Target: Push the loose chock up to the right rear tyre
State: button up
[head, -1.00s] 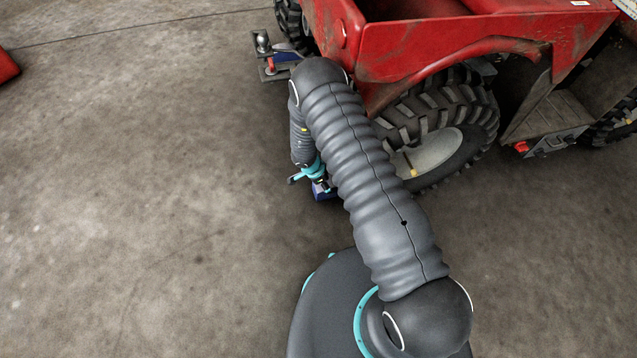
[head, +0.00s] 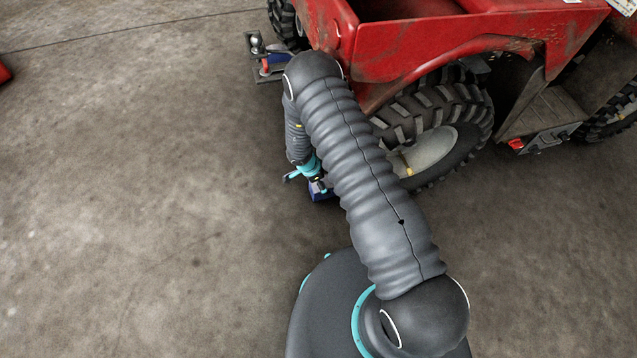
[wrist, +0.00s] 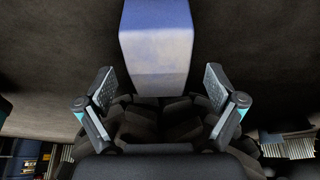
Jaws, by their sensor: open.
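The loose chock (head: 319,194) is a small blue block on the floor, left of the right rear tyre (head: 440,125), mostly hidden by my arm in the head view. In the wrist view, the blue chock (wrist: 156,48) shows as a pale blue block at top centre. My gripper (head: 306,178) is open at the chock. In the wrist view, my gripper's two fingers (wrist: 160,88) stand wide apart, either side of the chock's near end. I cannot tell whether they touch it. Dark tread-like shapes show below it. My arm hides any gap between chock and tyre.
The red quad body (head: 430,45) overhangs the tyre close to my arm. A tow hitch (head: 262,55) sticks out at its rear. A footboard (head: 548,118) lies right of the tyre. The concrete floor at left is clear, except for a red object (head: 4,72) at the edge.

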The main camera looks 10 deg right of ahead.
jog(key=v, duration=0.6)
jog(key=shift+r, duration=0.35)
jog(key=shift+f, duration=0.15)
jog(key=shift+s, duration=0.1)
